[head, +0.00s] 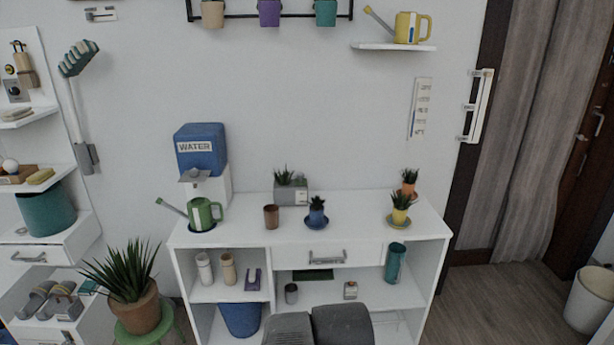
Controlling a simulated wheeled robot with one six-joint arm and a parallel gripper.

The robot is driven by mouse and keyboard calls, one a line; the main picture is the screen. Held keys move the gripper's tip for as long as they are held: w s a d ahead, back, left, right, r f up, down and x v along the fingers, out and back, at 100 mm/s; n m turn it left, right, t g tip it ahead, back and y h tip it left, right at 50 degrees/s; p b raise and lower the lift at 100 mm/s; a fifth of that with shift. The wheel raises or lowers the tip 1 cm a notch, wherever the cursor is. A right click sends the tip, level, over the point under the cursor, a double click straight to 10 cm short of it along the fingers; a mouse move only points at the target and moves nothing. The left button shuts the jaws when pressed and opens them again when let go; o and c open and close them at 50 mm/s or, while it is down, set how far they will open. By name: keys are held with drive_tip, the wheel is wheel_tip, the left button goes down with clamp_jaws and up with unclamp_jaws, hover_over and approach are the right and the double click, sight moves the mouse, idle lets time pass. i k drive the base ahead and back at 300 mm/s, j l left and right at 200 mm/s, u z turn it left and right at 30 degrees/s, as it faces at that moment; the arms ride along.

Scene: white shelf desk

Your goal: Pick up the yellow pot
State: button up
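Grey rounded parts of my arm show at the bottom middle edge, below and left of the yellow pot in the picture. No gripper fingers are visible.
On the desk top are a blue pot (317,217), a brown cup (271,216), a grey planter (291,191), a green watering can (202,214) and a water dispenser (201,152). Desk top is clear between the blue and yellow pots. A wall shelf (394,46) hangs above.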

sight(400, 207)
drive_tip(key=i+l+u, duration=0.1)
drive_tip(key=i+l, duration=0.3)
drive_tip(key=l, duration=0.25)
drive_tip(key=i+l+u, duration=0.15)
drive_tip(key=l, duration=0.2)
drive_tip(key=i+l, duration=0.25)
drive_tip(key=i+l+u, duration=0.15)
drive_tip(key=l, duration=0.3)
drive_tip(key=i+l, duration=0.2)
drive_tip(key=l, duration=0.15)
drive_tip(key=i+l+u, duration=0.15)
drive_tip(key=l, duration=0.25)
